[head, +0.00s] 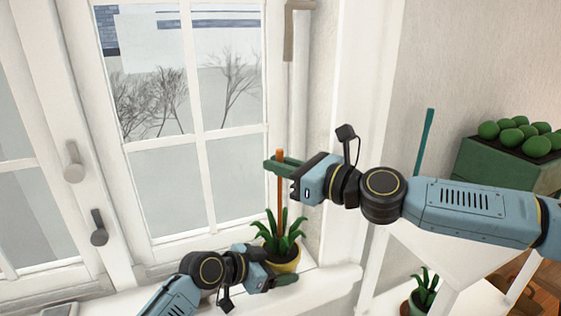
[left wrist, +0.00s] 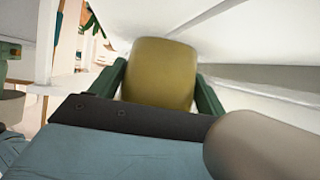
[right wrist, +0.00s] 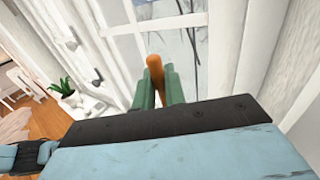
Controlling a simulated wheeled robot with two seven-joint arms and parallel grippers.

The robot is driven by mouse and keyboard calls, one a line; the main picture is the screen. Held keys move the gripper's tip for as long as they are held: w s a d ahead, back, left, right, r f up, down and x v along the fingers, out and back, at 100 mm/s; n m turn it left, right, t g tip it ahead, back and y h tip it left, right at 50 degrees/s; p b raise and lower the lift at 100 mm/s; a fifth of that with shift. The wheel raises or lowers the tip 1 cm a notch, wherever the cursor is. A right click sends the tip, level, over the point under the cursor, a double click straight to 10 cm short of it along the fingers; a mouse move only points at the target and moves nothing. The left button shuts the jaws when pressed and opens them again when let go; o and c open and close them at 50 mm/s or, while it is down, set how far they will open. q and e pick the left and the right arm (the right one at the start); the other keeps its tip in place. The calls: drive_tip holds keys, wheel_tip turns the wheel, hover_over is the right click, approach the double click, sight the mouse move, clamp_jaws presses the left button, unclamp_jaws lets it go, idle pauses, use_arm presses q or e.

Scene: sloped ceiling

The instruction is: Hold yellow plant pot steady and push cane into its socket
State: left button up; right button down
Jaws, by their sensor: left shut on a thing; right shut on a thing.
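The yellow plant pot (head: 288,267) stands on the white windowsill, with a green spiky plant (head: 270,238) in it. My left gripper (head: 276,278) is shut on the pot low down; in the left wrist view the pot (left wrist: 160,75) sits between its green fingers. The orange-brown cane (head: 280,205) stands close to upright above the plant. My right gripper (head: 281,165) is shut on the cane near its top; the cane top (right wrist: 156,68) pokes out between the fingers in the right wrist view. The cane's lower end and the socket are hidden by leaves.
A window with handles (head: 98,228) rises behind the sill. At right, a green crate (head: 480,165) holds several round green things, and a teal stick (head: 425,140) stands beside it. Another potted plant (head: 424,288) is lower right, near a white stand (head: 440,250).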

drive_tip(key=shift+f, duration=0.5)
drive_tip(key=c, duration=1.4)
unclamp_jaws()
drive_tip(key=shift+d, duration=0.1)
drive_tip(key=v, duration=1.2)
drive_tip(key=shift+s, duration=0.1)
